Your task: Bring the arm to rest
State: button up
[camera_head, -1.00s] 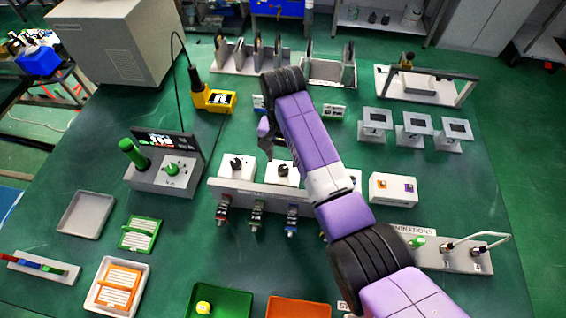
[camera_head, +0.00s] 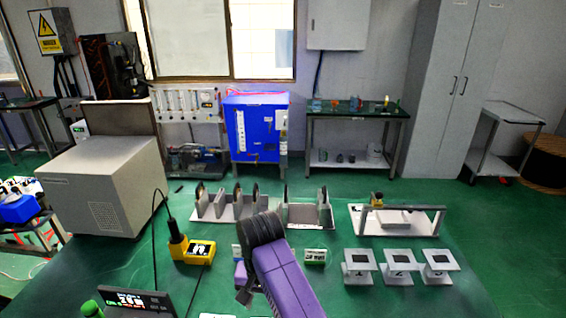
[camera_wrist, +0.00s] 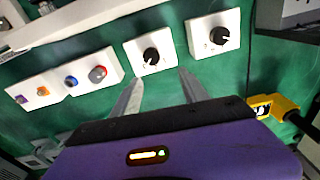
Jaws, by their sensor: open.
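My purple and black arm (camera_head: 285,280) reaches up from the bottom middle of the head view. My gripper shows only in part there, behind the wrist. In the wrist view my gripper (camera_wrist: 162,82) has its two grey fingers apart, with nothing between them. Beyond the fingertips are two white boxes with black knobs, a left knob box (camera_wrist: 148,50) and a right knob box (camera_wrist: 212,35). The fingers look apart from both boxes, but the exact gap cannot be told.
Three numbered grey stands (camera_head: 398,268) are right of my arm. A yellow device (camera_head: 200,251) and a display unit (camera_head: 130,300) are at left. A slotted rack (camera_head: 222,205) and a low frame (camera_head: 400,219) stand at the back. A large beige box (camera_head: 100,185) is far left.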

jog(key=w+a+r+n+t+y, duration=0.25)
jog(key=w+a+r+t, duration=0.2)
jog(key=w, duration=0.35)
jog(key=s+d+f+t+y+b, duration=0.1)
jog(key=s+d+t+y, duration=0.1)
jog(key=s+d+t, duration=1.2)
jog(key=s+d+r+g+h, duration=0.1)
jog(key=s+d, duration=0.4)
jog(key=s, duration=0.7)
jog(key=s+d+r+m+g+h+b, duration=0.1)
jog(key=s+d, duration=0.4)
jog(key=s, duration=0.6)
jog(key=s+d+r+g+h, duration=0.2)
jog(key=s+d, duration=0.4)
jog(key=s, duration=0.6)
jog(key=shift+s+h+b, duration=0.3)
jog(key=shift+s+h, duration=0.05)
jog(key=shift+h, duration=0.1)
jog(key=shift+d+m+g, duration=0.1)
jog(key=shift+m+g, duration=0.15)
